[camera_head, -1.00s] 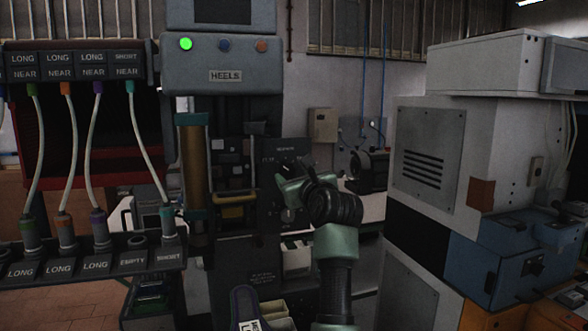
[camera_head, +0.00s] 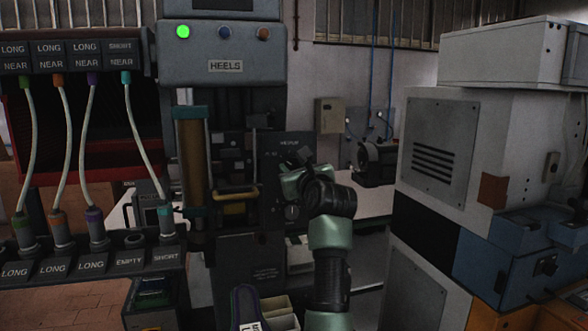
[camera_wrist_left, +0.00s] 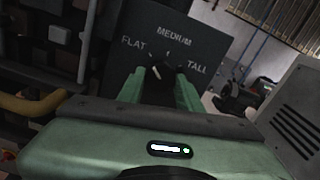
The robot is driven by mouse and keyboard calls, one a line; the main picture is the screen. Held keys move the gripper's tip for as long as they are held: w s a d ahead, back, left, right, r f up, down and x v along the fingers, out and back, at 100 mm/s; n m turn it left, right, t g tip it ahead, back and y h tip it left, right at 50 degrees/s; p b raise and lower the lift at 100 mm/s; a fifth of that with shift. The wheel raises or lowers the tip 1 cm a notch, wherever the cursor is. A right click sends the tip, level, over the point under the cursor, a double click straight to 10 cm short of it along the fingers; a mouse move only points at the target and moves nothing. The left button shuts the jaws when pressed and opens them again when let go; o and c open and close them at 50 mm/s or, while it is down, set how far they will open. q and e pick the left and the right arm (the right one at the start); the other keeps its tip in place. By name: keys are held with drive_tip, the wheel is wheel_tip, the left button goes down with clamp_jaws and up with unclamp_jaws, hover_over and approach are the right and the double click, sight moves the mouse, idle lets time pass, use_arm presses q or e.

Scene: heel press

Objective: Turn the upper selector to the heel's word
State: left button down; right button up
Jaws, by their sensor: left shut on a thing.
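The selector panel (camera_head: 266,195) is a dark plate on the press front. In the left wrist view the panel (camera_wrist_left: 198,38) reads FLAT at left, MEDIUM at top and TALL at right around the upper selector (camera_wrist_left: 165,73), a dark knob with a pale mark on its left side. My left gripper (camera_head: 297,162) is at this knob; in the wrist view its green fingers (camera_wrist_left: 166,82) are shut on it and hide much of it. A lower round selector (camera_head: 291,213) shows below. A dark heel piece with a pale label (camera_head: 246,308) is at the bottom; its word is cut off. My right gripper is out of view.
The press head (camera_head: 221,62) reads HEELS and has a lit green lamp (camera_head: 183,32). A rack with several cables (camera_head: 95,260) stands at left. Pale bins (camera_head: 277,308) are below the panel. A large grey machine (camera_head: 450,150) stands at right.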

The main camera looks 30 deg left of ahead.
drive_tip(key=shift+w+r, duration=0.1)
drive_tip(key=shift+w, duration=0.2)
use_arm(q)
drive_tip(key=shift+m, duration=0.5)
drive_tip(key=m+p, duration=0.1)
drive_tip(key=m, duration=0.1)
drive_tip(key=shift+a+m, duration=0.1)
drive_tip(key=shift+m, duration=0.3)
drive_tip(key=m+p, duration=0.1)
drive_tip(key=m, duration=0.1)
drive_tip(key=shift+r+m+p, duration=0.1)
drive_tip(key=shift+m+p, duration=0.3)
drive_tip(key=m+p, duration=0.2)
drive_tip(key=shift+s+m, duration=0.1)
drive_tip(key=shift+m, duration=0.3)
drive_tip(key=m+p, duration=0.4)
drive_tip(key=shift+a+r+m, duration=0.1)
drive_tip(key=shift+r+m, duration=0.05)
drive_tip(key=shift+m, duration=0.15)
drive_tip(key=m+p, duration=0.1)
drive_tip(key=m, duration=0.1)
drive_tip(key=shift+m+p, duration=0.3)
drive_tip(key=shift+p, duration=0.05)
drive_tip(key=shift+m, duration=1.6)
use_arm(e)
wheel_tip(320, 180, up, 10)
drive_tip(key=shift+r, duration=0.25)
